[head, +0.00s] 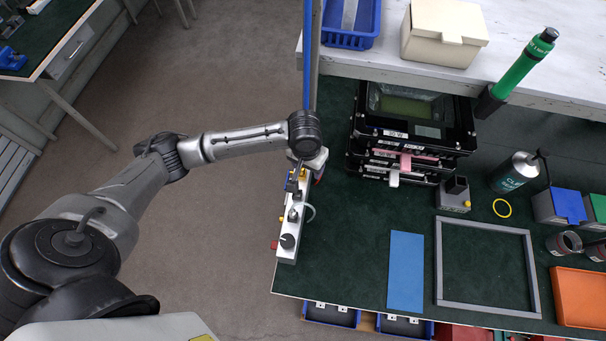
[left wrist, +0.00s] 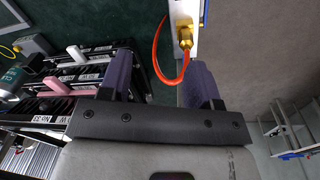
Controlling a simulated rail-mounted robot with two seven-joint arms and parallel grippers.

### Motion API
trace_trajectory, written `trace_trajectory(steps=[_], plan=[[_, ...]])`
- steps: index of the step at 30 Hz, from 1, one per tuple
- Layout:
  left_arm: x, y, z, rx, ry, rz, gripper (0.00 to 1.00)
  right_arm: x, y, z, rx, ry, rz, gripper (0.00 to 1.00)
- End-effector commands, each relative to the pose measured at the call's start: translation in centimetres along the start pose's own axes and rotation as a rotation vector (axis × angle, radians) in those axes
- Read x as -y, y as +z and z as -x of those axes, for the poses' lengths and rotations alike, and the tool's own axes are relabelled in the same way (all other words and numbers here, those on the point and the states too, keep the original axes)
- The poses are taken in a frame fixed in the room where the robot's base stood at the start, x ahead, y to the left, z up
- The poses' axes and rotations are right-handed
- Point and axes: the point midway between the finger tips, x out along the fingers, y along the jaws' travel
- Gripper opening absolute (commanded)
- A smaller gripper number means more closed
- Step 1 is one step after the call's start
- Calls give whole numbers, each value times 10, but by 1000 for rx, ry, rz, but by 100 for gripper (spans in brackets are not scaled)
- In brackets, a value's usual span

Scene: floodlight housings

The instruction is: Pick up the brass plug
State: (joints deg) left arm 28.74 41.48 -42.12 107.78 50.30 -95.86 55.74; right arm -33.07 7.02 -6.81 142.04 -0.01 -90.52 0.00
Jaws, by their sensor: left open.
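The brass plug (left wrist: 185,38) shows in the left wrist view at the lower end of a white panel (left wrist: 182,10), with an orange cable (left wrist: 158,62) curving away from it. My left gripper (left wrist: 160,80) is open, its two dark fingers apart. The plug lies ahead of the fingers, nearer the right one, and nothing is held. In the head view my left arm reaches to the far end of the white panel (head: 289,225) at the bench's left edge. My wrist hides most of the gripper there, and I cannot clearly make out the plug. My right gripper is not in view.
Stacked black floodlight housings (head: 415,120) stand close right of my left gripper. A blue post (head: 308,60) rises just behind it. A blue mat (head: 406,270) and a grey frame (head: 440,270) lie on the green bench. Open floor (head: 220,240) is at the left.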

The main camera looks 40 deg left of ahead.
Motion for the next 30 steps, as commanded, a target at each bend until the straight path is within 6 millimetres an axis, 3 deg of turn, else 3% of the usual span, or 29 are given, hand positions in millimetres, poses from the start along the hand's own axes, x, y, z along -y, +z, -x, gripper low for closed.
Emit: trace_trajectory(steps=[3, 10, 21, 30], plan=[[21, -22, 2, 10, -37, 95, 57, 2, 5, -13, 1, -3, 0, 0], [38, -36, 2, 28, -64, 188, 57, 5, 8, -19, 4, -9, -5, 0], [43, -35, -56, 28, -65, 195, 57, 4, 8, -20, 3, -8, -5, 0], [44, -35, -75, 27, -64, 193, 57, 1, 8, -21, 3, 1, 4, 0]])
